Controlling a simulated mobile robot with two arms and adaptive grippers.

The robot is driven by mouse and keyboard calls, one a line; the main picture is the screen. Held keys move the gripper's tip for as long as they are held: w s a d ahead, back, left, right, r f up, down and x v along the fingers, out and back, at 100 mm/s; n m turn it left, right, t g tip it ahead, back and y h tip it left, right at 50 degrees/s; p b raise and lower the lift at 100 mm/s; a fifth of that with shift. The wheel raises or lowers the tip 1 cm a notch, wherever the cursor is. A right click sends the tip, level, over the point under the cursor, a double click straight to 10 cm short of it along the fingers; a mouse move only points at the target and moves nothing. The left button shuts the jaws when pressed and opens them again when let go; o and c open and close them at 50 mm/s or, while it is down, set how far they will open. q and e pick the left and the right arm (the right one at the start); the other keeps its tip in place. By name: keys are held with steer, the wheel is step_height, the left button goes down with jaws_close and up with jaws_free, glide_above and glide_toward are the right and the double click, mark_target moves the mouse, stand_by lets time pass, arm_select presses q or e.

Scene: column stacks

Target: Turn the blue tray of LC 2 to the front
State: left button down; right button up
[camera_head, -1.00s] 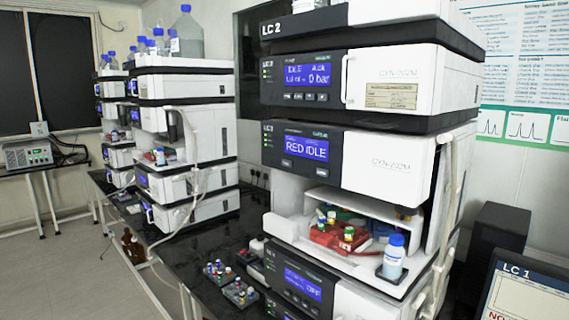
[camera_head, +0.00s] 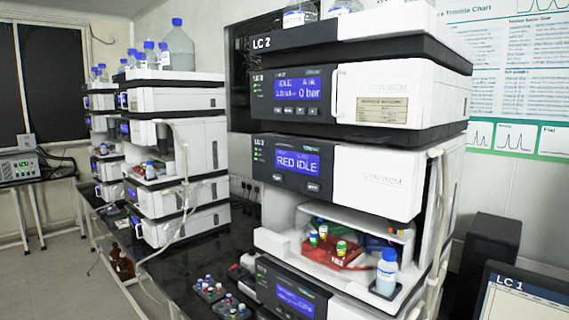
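The LC 2 stack (camera_head: 262,43) stands right of centre. Its middle module's screen (camera_head: 298,162) reads "RED IDLE". In the open bay below, the red tray (camera_head: 345,262) faces the front and carries several vials with green, white and yellow caps. A blue part (camera_head: 377,243), which looks like the blue tray, shows behind the red tray to the right, mostly hidden. A greenish part is also behind it. A blue-capped bottle (camera_head: 387,272) stands at the bay's right front corner. Neither of my grippers is in view.
Two small vial racks (camera_head: 208,289) lie on the black bench left of LC 2. More instrument stacks (camera_head: 175,150) stand further left. A monitor labelled LC 1 (camera_head: 525,300) is at the lower right. A tube (camera_head: 438,220) runs down LC 2's right side.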

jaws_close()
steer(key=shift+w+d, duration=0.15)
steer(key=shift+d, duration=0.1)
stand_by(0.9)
